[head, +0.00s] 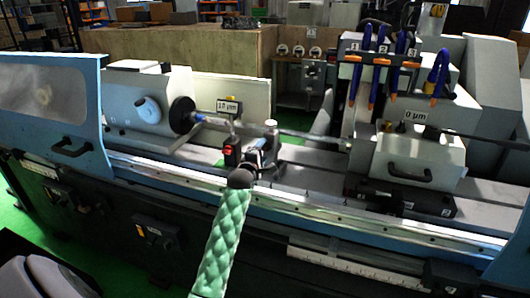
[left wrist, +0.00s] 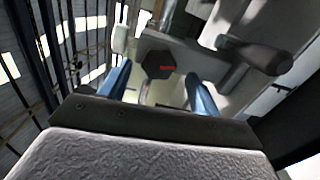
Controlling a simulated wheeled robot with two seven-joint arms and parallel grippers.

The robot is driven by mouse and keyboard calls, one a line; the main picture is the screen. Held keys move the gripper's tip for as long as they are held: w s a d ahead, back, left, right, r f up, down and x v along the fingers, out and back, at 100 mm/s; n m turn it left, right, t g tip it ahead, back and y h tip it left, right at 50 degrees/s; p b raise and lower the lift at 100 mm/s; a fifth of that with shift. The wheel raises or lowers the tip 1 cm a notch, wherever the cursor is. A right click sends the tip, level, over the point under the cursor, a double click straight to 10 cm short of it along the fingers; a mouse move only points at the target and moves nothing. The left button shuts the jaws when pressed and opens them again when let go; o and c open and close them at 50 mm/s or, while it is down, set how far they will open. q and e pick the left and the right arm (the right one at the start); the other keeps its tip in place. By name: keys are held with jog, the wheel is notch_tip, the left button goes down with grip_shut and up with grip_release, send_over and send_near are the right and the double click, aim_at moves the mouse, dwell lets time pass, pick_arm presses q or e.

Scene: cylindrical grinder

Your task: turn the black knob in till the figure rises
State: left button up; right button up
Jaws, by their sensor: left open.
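My left gripper (head: 258,156) is at the end of the green-sleeved arm, over the machine bed near its middle. In the left wrist view its two blue fingers (left wrist: 158,92) stand apart with nothing held between them. A dark six-sided piece (left wrist: 158,65) with a small red mark lies beyond and between the fingertips, apart from them; I cannot tell if it is the black knob. A small black unit with a red face (head: 231,152) stands just left of the gripper. A sign (head: 227,106) above it appears to read 18 µm. My right gripper is not in view.
A dark rounded cylinder (left wrist: 258,55) juts in at the upper right of the left wrist view. A dark wheel (head: 182,115) stands left of the gripper. A metal rail (head: 330,207) runs along the front.

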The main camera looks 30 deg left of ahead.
pick_arm(q)
jog(key=shift+b+v, duration=0.45)
jog(key=shift+v, duration=1.15)
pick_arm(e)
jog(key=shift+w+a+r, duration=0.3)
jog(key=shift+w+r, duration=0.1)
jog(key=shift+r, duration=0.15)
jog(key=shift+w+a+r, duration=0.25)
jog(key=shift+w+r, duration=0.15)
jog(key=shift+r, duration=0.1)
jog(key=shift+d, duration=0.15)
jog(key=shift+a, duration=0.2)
